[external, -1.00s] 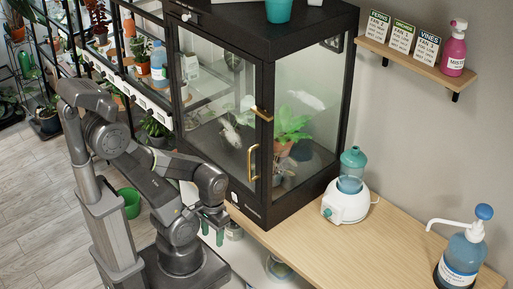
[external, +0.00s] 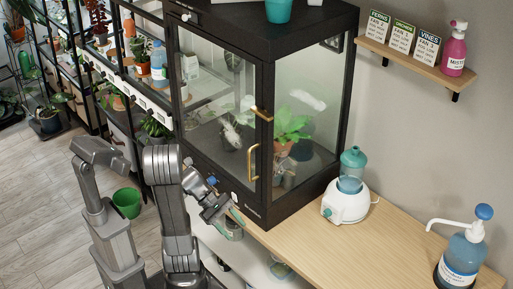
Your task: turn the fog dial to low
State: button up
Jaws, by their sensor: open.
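A white humidifier (external: 346,205) with a teal tank stands on the wooden counter, right of the glass cabinet (external: 262,120). A small teal knob (external: 328,212) shows on its front left side. No label or setting is readable, so I cannot tell which is the fog dial. My gripper (external: 237,224) is open and empty, in front of the cabinet's lower right front, near the counter's left end and apart from the humidifier.
The cabinet's glass doors with brass handles (external: 253,160) are shut; plants stand inside. A blue pump bottle (external: 462,255) stands at the counter's right. A wall shelf (external: 420,62) holds cards and a pink spray bottle. A green bucket (external: 127,202) is on the floor. The counter's middle is clear.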

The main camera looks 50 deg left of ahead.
jog(key=w+a+f+n+t+b, duration=0.2)
jog(key=w+a+n+t+b, duration=0.1)
jog(key=a+n+t+b, duration=0.3)
jog(key=n+t+y+b, duration=0.9)
jog(key=n, duration=0.1)
send_near(209, 182)
jog(key=shift+h, duration=0.4)
jog(key=shift+w+f+b, duration=0.1)
jog(key=shift+w+b, duration=1.2)
jog(key=shift+w, duration=2.9)
jog(key=c, duration=1)
jog(key=shift+o, duration=0.2)
